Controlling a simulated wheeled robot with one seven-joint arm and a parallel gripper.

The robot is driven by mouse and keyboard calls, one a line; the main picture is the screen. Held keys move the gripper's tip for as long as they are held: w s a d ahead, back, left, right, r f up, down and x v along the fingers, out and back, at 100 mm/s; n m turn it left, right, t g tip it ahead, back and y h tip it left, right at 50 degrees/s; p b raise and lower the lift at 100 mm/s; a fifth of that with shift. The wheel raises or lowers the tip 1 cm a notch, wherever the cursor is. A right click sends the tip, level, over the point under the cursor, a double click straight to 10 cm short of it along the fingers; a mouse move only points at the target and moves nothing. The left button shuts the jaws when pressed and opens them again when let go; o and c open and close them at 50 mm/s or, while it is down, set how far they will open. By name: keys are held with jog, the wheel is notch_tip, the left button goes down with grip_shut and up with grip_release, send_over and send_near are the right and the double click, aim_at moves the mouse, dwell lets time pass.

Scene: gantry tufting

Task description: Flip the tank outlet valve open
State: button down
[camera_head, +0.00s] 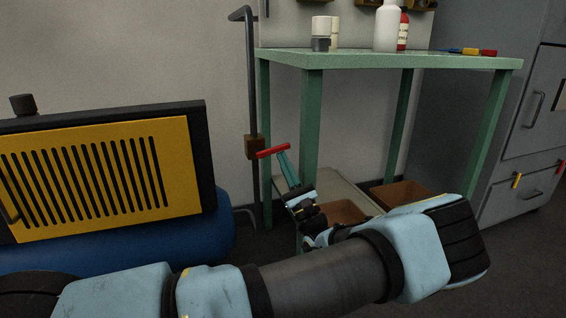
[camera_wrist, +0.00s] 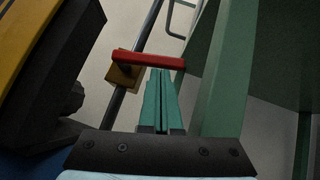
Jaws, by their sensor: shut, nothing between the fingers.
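The outlet valve has a red lever (camera_head: 273,151) on a brown, brass-like body (camera_head: 253,146) set on a dark vertical pipe (camera_head: 250,75). The lever lies roughly crosswise to the pipe and points right. In the wrist view the red lever (camera_wrist: 148,60) spans the view above my fingers, with the body (camera_wrist: 122,77) behind its left end. My gripper (camera_head: 281,156) has teal fingers, shut together and empty. Its tips (camera_wrist: 161,73) are at the lever's right part, just below or against it; I cannot tell whether they touch.
A blue tank (camera_head: 205,240) with a yellow slotted panel (camera_head: 90,180) stands left. A green table (camera_head: 390,61) with bottles stands right, its near leg (camera_head: 311,125) close to my gripper. Brown bins (camera_head: 400,195) sit on its low shelf. Grey cabinets (camera_head: 530,110) stand far right.

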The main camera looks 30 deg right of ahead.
aim_at(285, 144)
jog(key=r+n+g+y+p, duration=0.1)
jog(key=n+y, duration=0.1)
jog(key=n, duration=0.1)
jog(key=r+n+g+y+p, duration=0.1)
jog(key=n+y, duration=0.1)
jog(key=n, duration=0.1)
jog(key=r+n+g+y+p, duration=0.1)
jog(key=n+y, duration=0.1)
jog(key=n, duration=0.1)
jog(key=shift+d+r+g+y, duration=0.1)
jog(key=shift+d+g+y, duration=0.2)
jog(key=shift+g+y, duration=0.1)
jog(key=n+g+p, duration=0.1)
jog(key=r+n+g+y, duration=0.1)
jog(key=n, duration=0.1)
jog(key=r+n+g+y+p, duration=0.1)
jog(key=n, duration=0.1)
jog(key=shift+a+g+p, duration=0.25)
jog(key=shift+g+p, duration=0.05)
jog(key=shift+w+a+r+n+g+h+p, duration=0.15)
jog(key=shift+a+r+n+g+p, duration=0.3)
jog(key=shift+n+g+p, duration=0.5)
jog(key=shift+s+a+r+n+g+h+p, duration=0.15)
jog(key=shift+a+r+n+g+p, duration=0.3)
jog(key=shift+n+g+p, duration=0.55)
jog(key=shift+w+a+r+n+g+h+p, duration=0.2)
jog(key=shift+a+r+n+g+p, duration=0.3)
jog(key=shift+n, duration=0.75)
jog(key=shift+s+d, duration=0.1)
